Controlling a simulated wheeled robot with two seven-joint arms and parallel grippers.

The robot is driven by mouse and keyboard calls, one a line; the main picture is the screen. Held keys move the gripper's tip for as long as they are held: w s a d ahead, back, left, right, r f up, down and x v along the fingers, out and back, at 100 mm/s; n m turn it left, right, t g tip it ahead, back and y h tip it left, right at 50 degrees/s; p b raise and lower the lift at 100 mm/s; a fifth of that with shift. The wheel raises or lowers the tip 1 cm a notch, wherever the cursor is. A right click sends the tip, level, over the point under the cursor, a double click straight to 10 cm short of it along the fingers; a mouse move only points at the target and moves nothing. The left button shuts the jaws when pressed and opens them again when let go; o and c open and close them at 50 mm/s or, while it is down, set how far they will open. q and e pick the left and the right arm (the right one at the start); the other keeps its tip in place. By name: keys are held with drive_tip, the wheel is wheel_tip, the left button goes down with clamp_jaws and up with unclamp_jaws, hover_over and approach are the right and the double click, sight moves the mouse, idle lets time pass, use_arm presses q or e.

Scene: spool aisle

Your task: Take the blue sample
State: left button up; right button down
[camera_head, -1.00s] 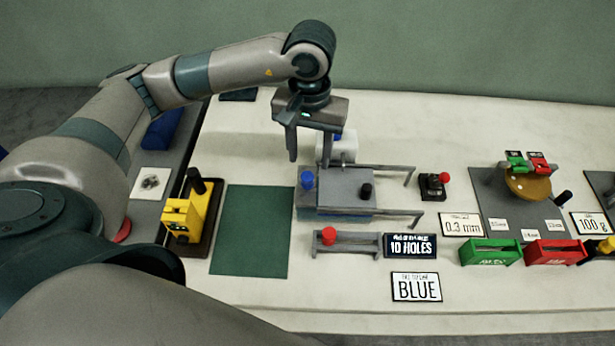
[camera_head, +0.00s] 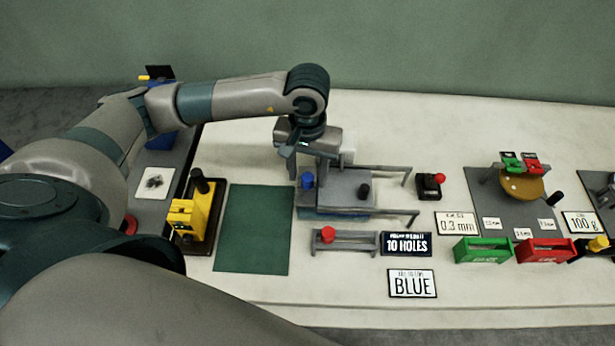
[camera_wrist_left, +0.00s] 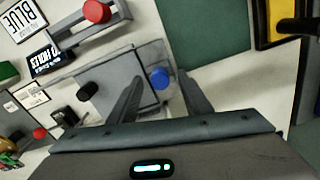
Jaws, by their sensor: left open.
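A blue round-topped piece (camera_head: 307,180), the only small blue piece by my gripper, stands at the left end of a grey plate fixture (camera_head: 345,188). It also shows in the left wrist view (camera_wrist_left: 160,78), near the fingertips. My left gripper (camera_head: 306,176) is open, pointing down, with its fingers on either side of the blue piece. In the left wrist view the open fingers (camera_wrist_left: 160,88) show no contact with it. A sign reading BLUE (camera_head: 412,284) lies at the table's front. My right gripper is not in view.
A black knob (camera_head: 364,191) stands on the plate, with grey rails to its right. A red-knobbed bar (camera_head: 345,241) is in front. A green mat (camera_head: 252,228) and a yellow device (camera_head: 195,215) lie left. A white block (camera_head: 347,150) stands behind.

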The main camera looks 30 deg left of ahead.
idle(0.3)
use_arm(q)
drive_tip(key=c, duration=1.1)
drive_tip(key=shift+c, duration=0.2)
drive_tip(key=shift+r, duration=0.1)
